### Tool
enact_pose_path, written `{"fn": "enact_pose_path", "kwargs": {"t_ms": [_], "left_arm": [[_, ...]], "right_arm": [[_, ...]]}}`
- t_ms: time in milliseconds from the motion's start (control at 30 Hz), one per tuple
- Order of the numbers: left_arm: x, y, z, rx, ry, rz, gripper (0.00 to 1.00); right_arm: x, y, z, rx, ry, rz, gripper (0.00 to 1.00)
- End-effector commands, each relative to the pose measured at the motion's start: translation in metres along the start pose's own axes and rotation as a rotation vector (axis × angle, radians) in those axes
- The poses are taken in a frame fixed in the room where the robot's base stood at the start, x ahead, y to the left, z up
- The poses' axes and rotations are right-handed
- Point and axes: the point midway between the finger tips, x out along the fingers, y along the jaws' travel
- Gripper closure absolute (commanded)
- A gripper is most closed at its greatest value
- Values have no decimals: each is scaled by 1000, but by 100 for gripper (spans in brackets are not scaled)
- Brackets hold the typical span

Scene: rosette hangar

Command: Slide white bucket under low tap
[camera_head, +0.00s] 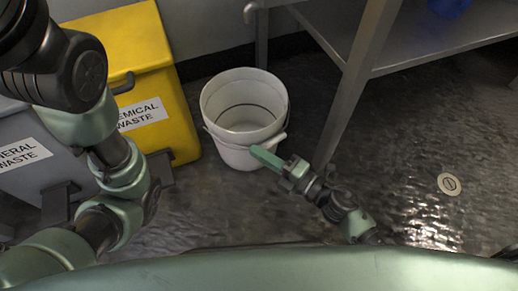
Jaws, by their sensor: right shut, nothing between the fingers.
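The white bucket (222,135) stands upright on the dark floor, in the middle of the view. It looks empty, and its handle hangs down along the outside. The low tap (251,10) is at the top edge, a grey spout on a vertical pipe (262,40) behind the bucket. The bucket is in front of the pipe. My right gripper (262,156) is shut and empty at the bucket's lower right side; I cannot tell whether it touches. My left arm fills the left side, but its gripper is not visible.
A yellow chemical waste bin (130,50) stands close left of the bucket, with a grey general waste bin (20,155) beside it. A metal table leg (355,80) stands right of the bucket. A floor drain (449,184) lies on open floor at right.

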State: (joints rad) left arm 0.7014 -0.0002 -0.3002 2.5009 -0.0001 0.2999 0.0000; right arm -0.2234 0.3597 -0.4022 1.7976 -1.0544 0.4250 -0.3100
Motion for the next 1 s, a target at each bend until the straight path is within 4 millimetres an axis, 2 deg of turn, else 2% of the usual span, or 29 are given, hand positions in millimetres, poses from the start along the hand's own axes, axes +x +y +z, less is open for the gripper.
{"fn": "enact_pose_path", "kwargs": {"t_ms": [33,200,667,767,1000], "left_arm": [[-7,1,-2,0,0,0,64],[-11,2,-4,0,0,0,64],[-10,2,-3,0,0,1,64],[-5,1,-2,0,0,1,64],[0,0,0,0,-1,1,64]], "right_arm": [[5,-3,6,-5,2,1,100],[15,-2,15,-1,2,0,100],[19,0,20,1,1,-1,100],[30,2,32,-2,-1,-1,100],[70,1,70,-2,-1,1,100]]}}
